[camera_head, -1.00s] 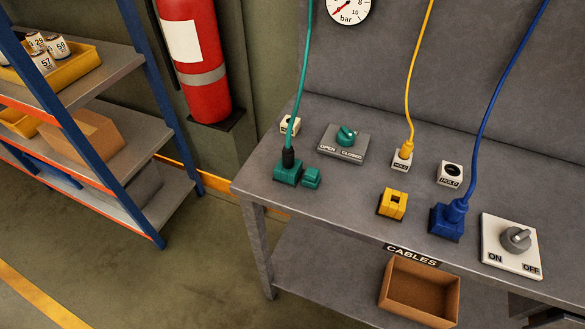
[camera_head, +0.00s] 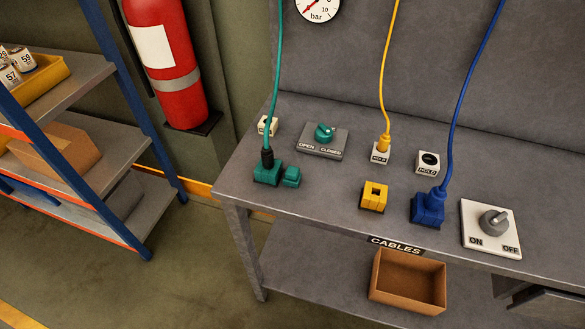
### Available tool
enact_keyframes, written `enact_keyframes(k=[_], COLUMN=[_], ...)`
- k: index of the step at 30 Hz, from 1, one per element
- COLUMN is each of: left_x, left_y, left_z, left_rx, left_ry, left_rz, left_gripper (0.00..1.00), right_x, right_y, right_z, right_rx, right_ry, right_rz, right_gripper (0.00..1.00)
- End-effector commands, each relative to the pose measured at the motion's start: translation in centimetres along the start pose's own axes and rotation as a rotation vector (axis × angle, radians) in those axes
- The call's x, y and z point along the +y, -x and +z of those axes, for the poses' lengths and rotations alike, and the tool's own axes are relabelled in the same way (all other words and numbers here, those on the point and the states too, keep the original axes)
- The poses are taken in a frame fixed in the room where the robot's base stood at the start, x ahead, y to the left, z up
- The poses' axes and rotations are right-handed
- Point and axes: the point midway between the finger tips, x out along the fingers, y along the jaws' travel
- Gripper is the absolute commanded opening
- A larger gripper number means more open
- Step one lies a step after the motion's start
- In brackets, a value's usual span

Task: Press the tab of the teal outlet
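The teal outlet (camera_head: 267,175) sits near the left front edge of the grey workbench. A teal cable (camera_head: 272,90) with a black plug (camera_head: 267,157) stands in it and runs up out of view. A smaller teal block, which looks like its tab (camera_head: 291,177), is on the right side of the outlet. Neither of my grippers is in view.
On the workbench (camera_head: 330,205) stand a teal OPEN/CLOSED valve (camera_head: 324,133), a yellow outlet (camera_head: 373,196), a holder with the yellow plug (camera_head: 381,150), an empty holder (camera_head: 428,162), a blue outlet (camera_head: 427,208) and an ON/OFF switch (camera_head: 491,226). A cardboard box (camera_head: 408,280) sits below.

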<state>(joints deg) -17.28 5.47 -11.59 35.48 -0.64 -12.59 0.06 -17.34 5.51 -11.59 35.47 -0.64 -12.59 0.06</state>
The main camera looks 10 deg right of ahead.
Motion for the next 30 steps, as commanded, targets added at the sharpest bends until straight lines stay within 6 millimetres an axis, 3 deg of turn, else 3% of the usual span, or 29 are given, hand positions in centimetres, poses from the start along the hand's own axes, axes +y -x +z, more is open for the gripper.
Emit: enact_keyframes(k=[1, 3, 30], left_x=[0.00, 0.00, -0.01], left_y=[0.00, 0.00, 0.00], left_z=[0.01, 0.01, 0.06], left_rx=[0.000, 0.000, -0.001], left_ry=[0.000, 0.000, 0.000], left_rz=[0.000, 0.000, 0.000], left_gripper=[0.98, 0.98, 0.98], right_x=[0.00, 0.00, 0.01], right_y=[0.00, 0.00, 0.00], right_z=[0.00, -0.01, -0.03], right_rx=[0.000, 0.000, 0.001], right_ry=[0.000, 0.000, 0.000], right_rz=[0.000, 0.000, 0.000], right_gripper=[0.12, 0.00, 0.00])
